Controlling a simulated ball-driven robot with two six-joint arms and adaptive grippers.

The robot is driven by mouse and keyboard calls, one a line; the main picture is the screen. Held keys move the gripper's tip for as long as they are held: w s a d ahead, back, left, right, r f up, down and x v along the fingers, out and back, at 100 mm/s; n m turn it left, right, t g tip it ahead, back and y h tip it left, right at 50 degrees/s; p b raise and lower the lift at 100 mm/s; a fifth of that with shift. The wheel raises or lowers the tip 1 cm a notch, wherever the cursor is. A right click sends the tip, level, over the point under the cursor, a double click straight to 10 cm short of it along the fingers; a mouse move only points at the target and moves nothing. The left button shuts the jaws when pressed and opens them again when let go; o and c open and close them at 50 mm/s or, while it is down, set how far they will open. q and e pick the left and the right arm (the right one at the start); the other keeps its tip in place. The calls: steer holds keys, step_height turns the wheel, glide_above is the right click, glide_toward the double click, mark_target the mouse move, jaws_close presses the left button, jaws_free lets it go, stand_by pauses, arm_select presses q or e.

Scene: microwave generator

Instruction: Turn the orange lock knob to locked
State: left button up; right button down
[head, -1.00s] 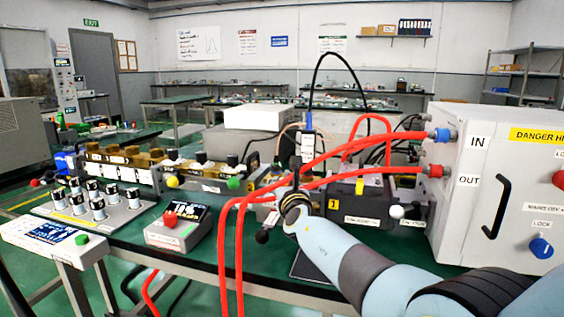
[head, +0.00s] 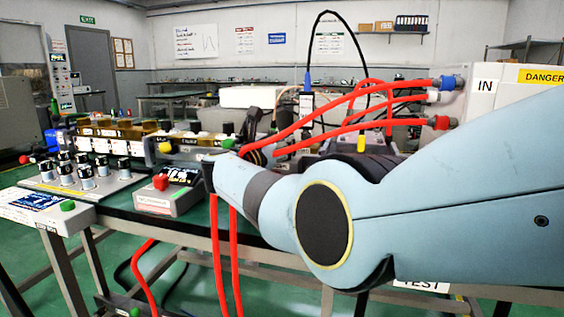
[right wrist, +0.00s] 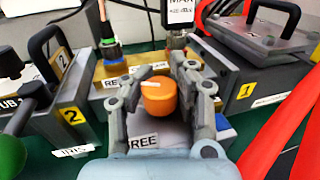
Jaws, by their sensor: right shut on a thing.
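The orange lock knob (right wrist: 160,97) shows in the right wrist view, on a grey block with a partly covered white label (right wrist: 143,142) that reads "REE". A pale pointer mark on the knob's top points toward the left. My right gripper (right wrist: 163,82) has one finger on each side of the knob and is shut on it. In the head view my right arm hides the knob and most of the gripper. My left gripper is not in view.
Red hoses (head: 350,105) run close above my right arm and hang down at the bench front; one also shows in the wrist view (right wrist: 280,130). Black-handled blocks (right wrist: 60,75) (right wrist: 262,45) flank the knob. A display box with a red button (head: 168,190) stands left.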

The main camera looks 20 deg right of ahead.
steer(key=shift+s+a+f+b, duration=0.2)
steer(key=shift+f+b, duration=0.1)
steer(key=shift+f, duration=0.15)
steer(key=shift+g, duration=0.3)
steer(key=shift+r, duration=0.1)
steer(key=c, duration=1.5)
jaws_free()
steer(key=o, duration=0.6)
steer(key=shift+a+r, duration=0.1)
steer(key=shift+r, duration=0.15)
steer(key=shift+c, duration=0.2)
steer(key=shift+w+r, duration=0.1)
steer(key=shift+r, duration=0.1)
